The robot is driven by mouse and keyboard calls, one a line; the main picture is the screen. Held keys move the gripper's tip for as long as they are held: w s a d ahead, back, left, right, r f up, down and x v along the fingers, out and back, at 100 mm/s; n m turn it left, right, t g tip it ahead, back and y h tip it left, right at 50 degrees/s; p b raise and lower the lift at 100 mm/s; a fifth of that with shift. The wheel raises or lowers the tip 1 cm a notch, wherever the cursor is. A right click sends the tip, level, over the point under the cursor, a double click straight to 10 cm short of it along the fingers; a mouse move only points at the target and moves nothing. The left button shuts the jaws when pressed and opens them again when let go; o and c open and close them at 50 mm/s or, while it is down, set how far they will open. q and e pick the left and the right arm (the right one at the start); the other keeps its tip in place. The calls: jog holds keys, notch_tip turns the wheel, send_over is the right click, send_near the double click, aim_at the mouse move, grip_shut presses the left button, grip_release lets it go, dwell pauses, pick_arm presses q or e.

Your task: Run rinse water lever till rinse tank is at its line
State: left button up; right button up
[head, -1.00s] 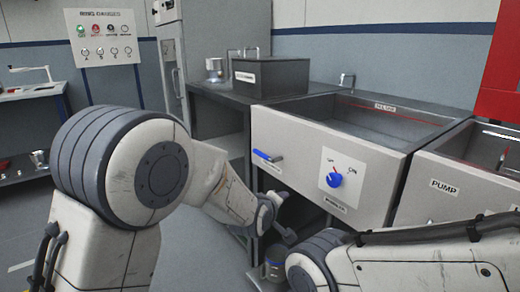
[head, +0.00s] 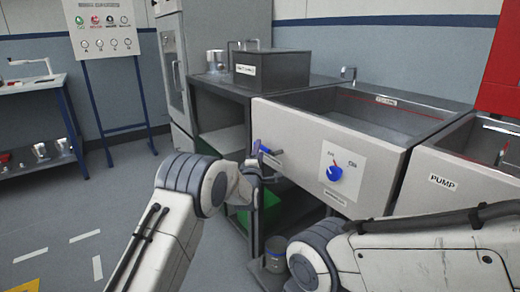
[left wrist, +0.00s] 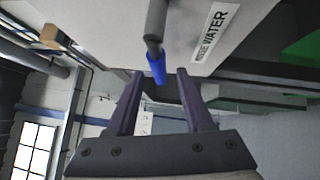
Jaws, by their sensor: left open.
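The rinse water lever (head: 270,157) has a grey shaft and a blue grip, on the front left of the rinse tank (head: 300,130). In the left wrist view its blue grip (left wrist: 157,67) sits at the mouth of my open left gripper (left wrist: 160,76), between the fingertips; contact cannot be told. In the head view the left gripper (head: 251,166) is small and partly hidden by its own wrist. The tank is an open grey basin with a red line mark (head: 386,99) inside its far wall. The water level is hard to tell. My right gripper is out of view.
A blue dial (head: 334,173) is on the tank front, right of the lever. A second basin labelled PUMP (head: 443,184) stands at the right. A dark box (head: 270,70) rests on the counter behind. My right arm crosses the lower right.

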pick_arm(q)
jog(key=shift+w+d+r, duration=0.1)
jog(key=shift+w+r, duration=0.05)
jog(key=shift+w, duration=0.65)
jog(key=shift+w+d+r, duration=0.1)
jog(key=shift+w, duration=0.65)
grip_shut()
jog(key=shift+f, duration=0.1)
